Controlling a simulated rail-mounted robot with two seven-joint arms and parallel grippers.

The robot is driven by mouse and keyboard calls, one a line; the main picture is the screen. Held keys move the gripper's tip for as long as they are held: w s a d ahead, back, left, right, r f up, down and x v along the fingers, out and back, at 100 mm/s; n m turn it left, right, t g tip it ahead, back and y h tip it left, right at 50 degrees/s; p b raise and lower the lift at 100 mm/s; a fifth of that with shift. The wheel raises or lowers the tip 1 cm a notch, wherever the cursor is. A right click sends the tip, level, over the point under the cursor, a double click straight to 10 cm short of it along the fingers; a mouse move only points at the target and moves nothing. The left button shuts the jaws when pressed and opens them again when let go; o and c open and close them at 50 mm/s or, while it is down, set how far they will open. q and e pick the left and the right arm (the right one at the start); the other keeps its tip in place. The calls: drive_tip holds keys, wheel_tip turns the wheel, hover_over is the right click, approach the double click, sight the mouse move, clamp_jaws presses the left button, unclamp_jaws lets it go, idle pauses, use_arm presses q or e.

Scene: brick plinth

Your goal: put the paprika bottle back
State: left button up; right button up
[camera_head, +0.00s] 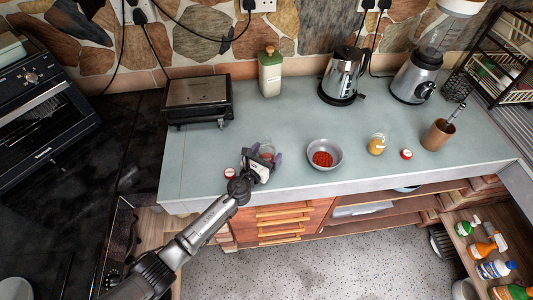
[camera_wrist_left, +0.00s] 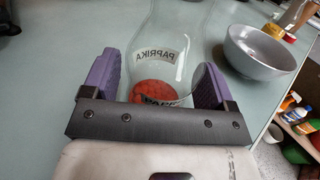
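The paprika bottle (camera_head: 266,149) is clear glass with red powder low inside and stands without a lid on the counter. The left wrist view shows its PAPRIKA label (camera_wrist_left: 161,58) through the glass. My left gripper (camera_head: 262,158) is at the bottle. Its purple fingers are spread wide, one on each side of the glass (camera_wrist_left: 160,75); whether they touch it is hard to tell. A red lid (camera_head: 230,174) lies on the counter left of the gripper. My right gripper is not in view.
A grey bowl (camera_head: 337,150) with red powder stands right of the bottle. Further right are a yellow spice bottle (camera_head: 377,144), a red lid (camera_head: 406,154) and a copper cup (camera_head: 437,136). A grill (camera_head: 197,99), green-lidded canister (camera_head: 270,73) and kettle (camera_head: 343,75) stand behind.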

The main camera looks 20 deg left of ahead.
use_arm(q)
drive_tip(key=shift+o, duration=0.6)
drive_tip(key=shift+r, duration=0.1)
drive_tip(key=shift+r+p, duration=0.2)
drive_tip(key=shift+p, duration=0.15)
drive_tip(key=s, duration=0.4)
drive_tip(key=s+a, duration=0.1)
drive_tip(key=s, duration=0.2)
drive_tip(key=s+a+p, duration=0.1)
drive_tip(key=s, duration=0.3)
drive_tip(key=shift+s+f, duration=0.1)
drive_tip(key=shift+s, duration=0.35)
